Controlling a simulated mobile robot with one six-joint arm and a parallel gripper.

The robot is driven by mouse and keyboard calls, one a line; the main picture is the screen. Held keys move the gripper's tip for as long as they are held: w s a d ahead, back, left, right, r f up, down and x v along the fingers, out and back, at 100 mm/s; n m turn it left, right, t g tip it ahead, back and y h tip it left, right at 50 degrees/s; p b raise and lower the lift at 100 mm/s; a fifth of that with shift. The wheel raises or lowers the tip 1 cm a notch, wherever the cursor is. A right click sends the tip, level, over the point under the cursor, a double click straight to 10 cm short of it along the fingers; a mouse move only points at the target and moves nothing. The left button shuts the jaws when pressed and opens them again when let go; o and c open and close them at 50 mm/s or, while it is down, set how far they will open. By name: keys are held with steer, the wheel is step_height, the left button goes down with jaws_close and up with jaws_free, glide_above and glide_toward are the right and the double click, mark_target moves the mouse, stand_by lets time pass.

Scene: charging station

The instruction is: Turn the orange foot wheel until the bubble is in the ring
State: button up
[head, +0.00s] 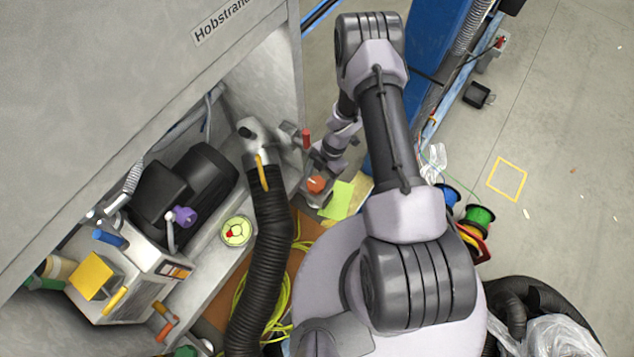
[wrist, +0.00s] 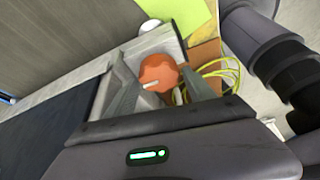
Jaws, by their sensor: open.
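The orange foot wheel (head: 316,184) sits on a grey metal block low at the machine's right side. In the wrist view the orange wheel (wrist: 158,71) has a scalloped rim and a pale mark near its lower edge. My gripper (wrist: 151,76) is open, with one finger on either side of the wheel; I cannot tell whether they touch it. In the head view my gripper (head: 322,168) is just above the wheel, partly hidden by my arm. A round yellow-green disc (head: 236,231), apparently the level, shows a red spot; I cannot make out the bubble.
A black corrugated hose (head: 265,235) runs left of the wheel. A red-handled part (head: 306,139) stands close behind it. A yellow-green sheet (head: 338,200) lies beside the wheel, with yellow cable (head: 262,300) below. A black motor (head: 185,190) fills the recess further left.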

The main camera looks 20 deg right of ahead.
steer(key=shift+s+a+f, duration=0.1)
steer(key=shift+a+f, duration=0.1)
steer(key=shift+f, duration=0.25)
steer(key=c, duration=1.1)
steer(key=shift+m, duration=0.3)
